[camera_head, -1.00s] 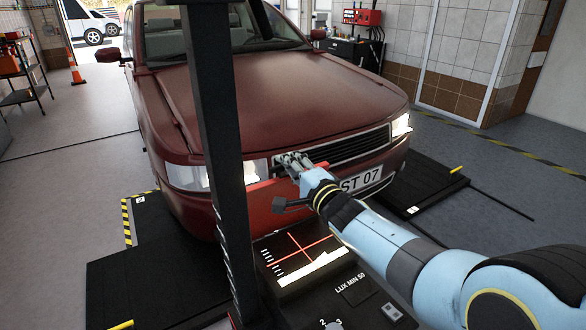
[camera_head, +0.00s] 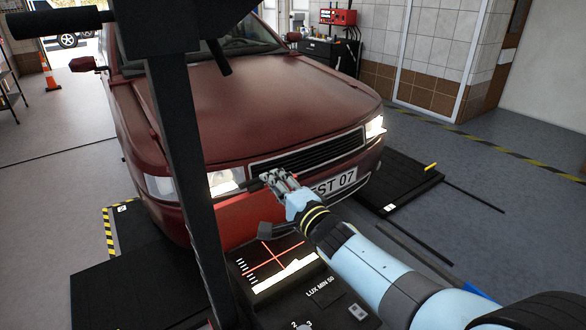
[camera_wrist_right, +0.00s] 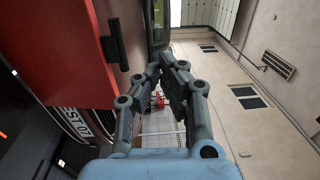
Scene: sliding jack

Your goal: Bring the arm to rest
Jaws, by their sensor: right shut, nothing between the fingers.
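My right arm comes in from the lower right in the head view. Its gripper (camera_head: 272,177) is in front of the red car's grille, shut and empty. In the right wrist view the fingers (camera_wrist_right: 160,72) come together at their tips with nothing between them. From the head view I cannot tell how far the fingers are from the car. My left gripper is in neither view.
A red car (camera_head: 260,105) with lit headlights stands ahead. A dark upright post (camera_head: 183,160) rises at centre left. A headlight tester with a lit screen (camera_head: 270,262) stands below the gripper. Black ramps (camera_head: 400,180) flank the car. Open floor lies to the right.

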